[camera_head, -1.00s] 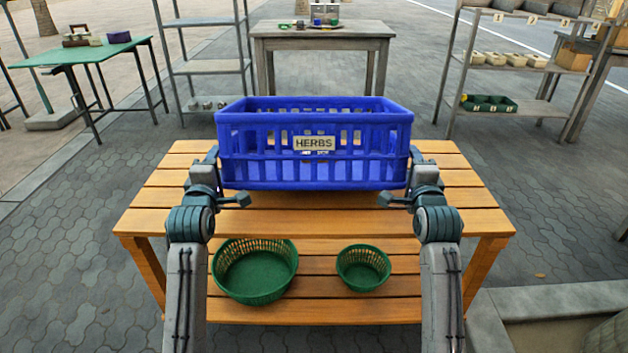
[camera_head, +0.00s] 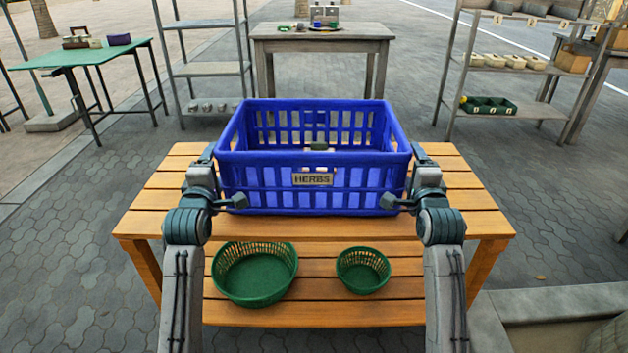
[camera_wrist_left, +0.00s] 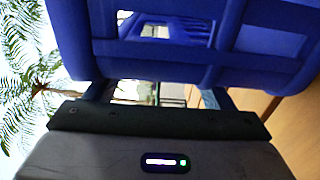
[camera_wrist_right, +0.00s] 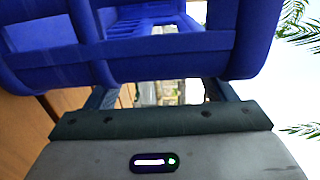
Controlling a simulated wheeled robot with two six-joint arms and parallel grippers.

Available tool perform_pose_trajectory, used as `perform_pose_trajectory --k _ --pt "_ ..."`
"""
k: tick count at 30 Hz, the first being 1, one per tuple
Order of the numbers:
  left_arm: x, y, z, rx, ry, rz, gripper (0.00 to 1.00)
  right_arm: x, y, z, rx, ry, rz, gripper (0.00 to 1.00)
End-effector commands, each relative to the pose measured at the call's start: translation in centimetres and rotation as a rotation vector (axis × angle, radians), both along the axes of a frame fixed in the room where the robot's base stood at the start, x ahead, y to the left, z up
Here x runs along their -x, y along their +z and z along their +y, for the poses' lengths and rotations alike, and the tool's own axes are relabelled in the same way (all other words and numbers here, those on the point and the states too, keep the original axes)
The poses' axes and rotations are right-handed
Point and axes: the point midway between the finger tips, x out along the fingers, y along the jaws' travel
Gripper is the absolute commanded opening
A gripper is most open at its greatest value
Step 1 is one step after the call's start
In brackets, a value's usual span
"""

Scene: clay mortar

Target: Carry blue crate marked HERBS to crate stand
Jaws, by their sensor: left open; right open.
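The blue crate (camera_head: 352,178) with the HERBS label (camera_head: 313,179) is over the slatted wooden bench (camera_head: 470,195), upright, its labelled side facing me. I cannot tell if it rests on the boards. My left gripper (camera_head: 224,182) is open at its left side, and my right gripper (camera_head: 404,182) is open at its right side. Near fingers show at the front corners; far fingers are partly hidden. In both wrist views the crate (camera_wrist_left: 180,55) (camera_wrist_right: 150,55) fills the space just beyond the jaws. I cannot tell which furniture is the crate stand.
Two green baskets (camera_head: 254,275) (camera_head: 363,270) sit on the bench's lower shelf. A grey table (camera_head: 320,32) stands behind, with a metal rack (camera_head: 208,70) left of it and a shelf unit (camera_head: 510,65) at right. A green table (camera_head: 85,52) is far left. Paving between is clear.

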Motion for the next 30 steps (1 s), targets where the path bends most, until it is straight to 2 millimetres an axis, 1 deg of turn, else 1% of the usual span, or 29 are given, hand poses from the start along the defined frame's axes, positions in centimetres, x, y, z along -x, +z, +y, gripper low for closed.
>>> perform_pose_trajectory --k 2,5,12,15,18,21,25,28,30 --pt "0.5 -0.1 0.0 0.000 0.000 0.000 0.76 0.0 0.0 0.0 0.000 0.000 0.000 0.77" --pt "1.8 -0.1 0.0 0.000 0.000 0.000 0.76 0.0 0.0 0.0 0.000 0.000 -0.001 0.77" --pt "6.9 -0.1 0.0 0.000 0.000 0.001 0.76 0.0 0.0 0.0 0.001 -0.001 -0.001 0.77" --pt "8.9 -0.1 0.0 0.001 0.000 0.002 0.76 0.0 0.0 0.0 0.000 -0.001 -0.001 0.77" --pt "10.4 -0.1 0.0 0.001 -0.001 0.001 0.76 0.0 0.0 0.0 0.001 -0.001 -0.001 0.77" --pt "11.4 0.0 0.0 0.001 -0.001 0.000 0.76 0.0 0.0 0.0 0.001 -0.001 -0.001 0.77" --pt "11.9 0.0 0.0 0.001 -0.001 0.001 0.76 0.4 0.0 0.0 0.000 -0.001 -0.001 0.77" --pt "12.0 0.0 0.0 0.000 -0.001 0.001 0.76 1.7 0.0 0.0 0.000 -0.001 -0.001 0.77" --pt "12.0 0.0 0.0 0.000 -0.001 0.001 0.76 3.0 -0.1 0.0 0.000 -0.001 0.000 0.77"
